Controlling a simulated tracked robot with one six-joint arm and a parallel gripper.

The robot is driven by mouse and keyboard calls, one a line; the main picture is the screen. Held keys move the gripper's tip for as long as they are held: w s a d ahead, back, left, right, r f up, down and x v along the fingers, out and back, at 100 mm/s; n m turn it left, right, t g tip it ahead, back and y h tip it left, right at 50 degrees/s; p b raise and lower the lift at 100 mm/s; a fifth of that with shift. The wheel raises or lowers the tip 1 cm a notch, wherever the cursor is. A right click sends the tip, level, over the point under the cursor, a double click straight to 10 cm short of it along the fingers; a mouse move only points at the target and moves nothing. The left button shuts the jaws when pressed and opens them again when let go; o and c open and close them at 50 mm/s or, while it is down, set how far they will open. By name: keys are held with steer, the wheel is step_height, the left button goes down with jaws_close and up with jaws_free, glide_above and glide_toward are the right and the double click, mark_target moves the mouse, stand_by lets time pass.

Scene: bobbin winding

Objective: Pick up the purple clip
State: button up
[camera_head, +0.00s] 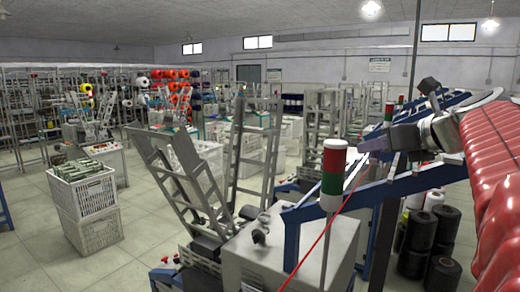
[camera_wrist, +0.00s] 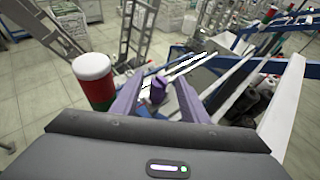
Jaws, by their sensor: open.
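The purple clip (camera_wrist: 158,89) shows in the wrist view as a small upright purple piece. It lies between the two purplish fingers of my gripper (camera_wrist: 160,97), seen past the gripper body. Gaps show between the clip and the fingers, so the gripper is open. How far the clip lies beyond the fingertips I cannot tell. In the head view my gripper (camera_head: 370,147) is at the right, over the blue machine frame (camera_head: 335,199). There the clip cannot be told apart from the fingers.
A red, white and green signal light (camera_head: 333,175) stands left of my gripper and also shows close by in the wrist view (camera_wrist: 95,80). A thin red line (camera_head: 322,235) slants past it. Black bobbins (camera_head: 421,231) stand at lower right. White crates (camera_head: 87,207) stand on open floor at left.

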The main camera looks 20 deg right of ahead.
steer(key=x, duration=0.4)
steer(key=shift+w+f, duration=0.1)
steer(key=shift+w, duration=0.25)
steer(key=shift+c, duration=0.5)
jaws_close()
